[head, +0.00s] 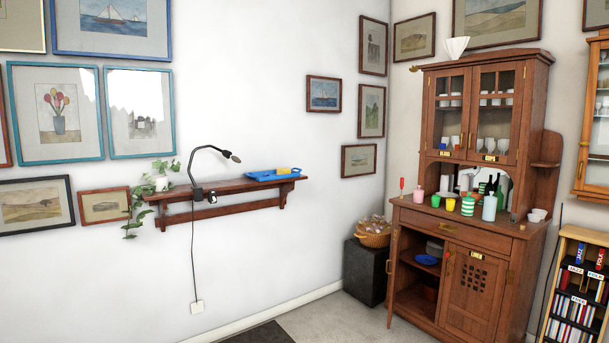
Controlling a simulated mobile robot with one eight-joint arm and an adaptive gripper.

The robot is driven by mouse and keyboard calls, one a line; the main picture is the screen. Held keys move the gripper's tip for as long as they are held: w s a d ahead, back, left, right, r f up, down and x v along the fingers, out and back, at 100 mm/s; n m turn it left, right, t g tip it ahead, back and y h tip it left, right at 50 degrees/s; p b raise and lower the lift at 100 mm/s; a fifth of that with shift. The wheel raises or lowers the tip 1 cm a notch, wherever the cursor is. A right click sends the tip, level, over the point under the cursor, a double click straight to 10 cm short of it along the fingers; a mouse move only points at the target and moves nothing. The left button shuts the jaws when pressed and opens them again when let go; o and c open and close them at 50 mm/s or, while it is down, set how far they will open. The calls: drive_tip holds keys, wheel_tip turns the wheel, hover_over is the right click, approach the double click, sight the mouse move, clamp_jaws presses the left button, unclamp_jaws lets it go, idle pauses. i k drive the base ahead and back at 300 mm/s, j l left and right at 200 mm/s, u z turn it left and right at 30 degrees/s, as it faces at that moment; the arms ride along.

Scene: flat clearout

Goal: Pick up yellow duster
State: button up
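A small yellow thing (283,171) lies in a blue tray (262,176) on the right part of the wooden wall shelf (228,187). It may be the yellow duster, but it is too small to tell for sure. No other cloth-like yellow thing shows. My gripper is not in view.
A black lamp (211,150) and a trailing plant (140,202) are on the shelf. A wooden cabinet (480,226) at the right bears bottles and cups, and its lower left door stands open. A basket (374,234) sits on a dark box (366,272). Floor shows in front.

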sight(280, 170)
drive_tip(key=i+l, duration=0.1)
drive_tip(key=i, duration=2)
drive_tip(key=i+l, duration=0.15)
drive_tip(key=i, duration=1.95)
drive_tip(key=k+l+z, duration=0.05)
drive_tip(key=l, duration=0.05)
